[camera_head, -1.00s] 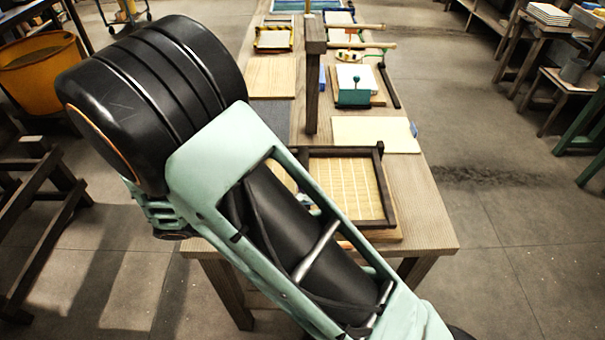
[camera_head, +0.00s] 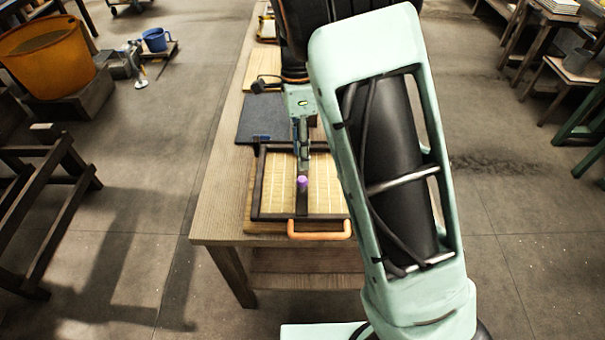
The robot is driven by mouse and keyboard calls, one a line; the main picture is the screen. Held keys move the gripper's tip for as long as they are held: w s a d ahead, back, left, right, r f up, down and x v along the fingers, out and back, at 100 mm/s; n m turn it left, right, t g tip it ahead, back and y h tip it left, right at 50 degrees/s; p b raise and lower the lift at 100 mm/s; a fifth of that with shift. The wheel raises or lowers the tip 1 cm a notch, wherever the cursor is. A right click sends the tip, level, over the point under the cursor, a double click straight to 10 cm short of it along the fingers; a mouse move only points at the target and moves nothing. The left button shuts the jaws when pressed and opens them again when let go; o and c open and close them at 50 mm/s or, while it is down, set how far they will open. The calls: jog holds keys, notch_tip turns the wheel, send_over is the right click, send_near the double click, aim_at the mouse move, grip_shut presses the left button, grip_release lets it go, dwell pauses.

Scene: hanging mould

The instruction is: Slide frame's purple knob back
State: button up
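The dark wooden frame (camera_head: 256,185) with a pale gridded mesh lies flat on a board at the near end of the bench. The small purple knob (camera_head: 302,182) shows over the middle of the mesh, towards its near side. My gripper (camera_head: 303,165) points down over the frame, its tip close behind the knob in the picture. I cannot tell whether it touches the knob or whether its fingers are open or shut. My arm hides the frame's right side.
An orange handle (camera_head: 319,235) sits at the frame's near edge. A dark slab (camera_head: 262,118) and a pale board (camera_head: 264,68) lie farther back on the bench (camera_head: 217,200). My arm hides the bench's right part. An orange tub (camera_head: 45,55) stands on the left.

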aim_at(302, 177)
jog(key=f, duration=0.2)
jog(key=s+f, duration=0.1)
jog(key=f, duration=0.4)
jog(key=shift+s+d+f, duration=0.1)
jog(key=shift+s+f, duration=0.15)
jog(key=shift+f, duration=0.05)
jog(key=shift+c, duration=0.3)
grip_shut()
